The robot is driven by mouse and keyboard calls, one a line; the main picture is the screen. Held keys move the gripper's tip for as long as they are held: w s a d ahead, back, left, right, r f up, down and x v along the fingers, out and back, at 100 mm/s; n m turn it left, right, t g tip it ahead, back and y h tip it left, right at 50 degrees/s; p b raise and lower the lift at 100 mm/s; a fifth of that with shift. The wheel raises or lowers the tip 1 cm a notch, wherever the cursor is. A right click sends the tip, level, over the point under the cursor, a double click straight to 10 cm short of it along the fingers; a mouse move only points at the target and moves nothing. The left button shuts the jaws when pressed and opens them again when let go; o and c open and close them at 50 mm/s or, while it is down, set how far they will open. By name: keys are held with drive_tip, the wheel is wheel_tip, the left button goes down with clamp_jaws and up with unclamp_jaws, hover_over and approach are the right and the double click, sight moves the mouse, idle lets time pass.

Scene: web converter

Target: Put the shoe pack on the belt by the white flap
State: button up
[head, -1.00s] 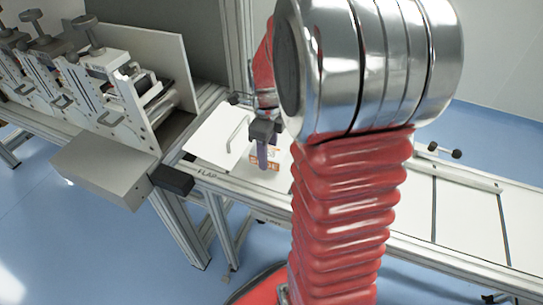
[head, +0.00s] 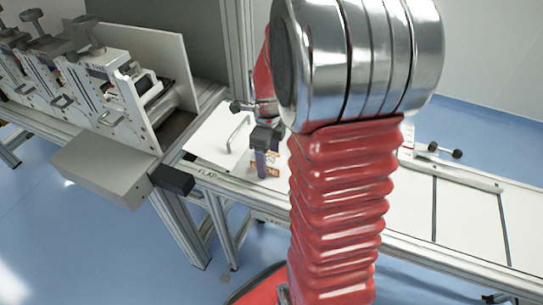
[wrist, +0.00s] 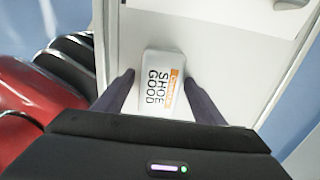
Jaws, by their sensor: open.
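The shoe pack (wrist: 163,88) is a white pack with black "SHOE GOOD" lettering and an orange label. In the wrist view it lies on a white surface between the two dark fingers of my gripper (wrist: 158,80), with a gap to the left finger. My gripper is open. In the head view the pack (head: 272,166) shows partly behind my gripper (head: 262,178), beside the white flap (head: 213,140) with its wire handle. The white belt (head: 465,215) runs right from there. My arm hides the belt's middle part.
A grey box (head: 105,170) with a black end juts out left of the flap. Clamping units (head: 95,85) stand on the frame at the back left. A bar with black knobs (head: 445,152) sits at the belt's far edge. The belt at the right is clear.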

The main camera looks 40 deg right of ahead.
sight(268, 158)
wheel_tip(268, 158, up, 12)
idle(0.7)
idle(0.4)
drive_tip(key=shift+r, duration=0.1)
drive_tip(key=s+a+r+n+t, duration=0.2)
drive_tip(key=s+a+n, duration=0.4)
drive_tip(key=n, duration=0.9)
drive_tip(key=s+a+r+n+t, duration=0.2)
drive_tip(key=s+a+n, duration=0.4)
drive_tip(key=a+n, duration=0.6)
drive_tip(key=shift+a+r+n+t, duration=0.4)
drive_tip(key=shift+n+t, duration=0.4)
drive_tip(key=shift+n, duration=0.6)
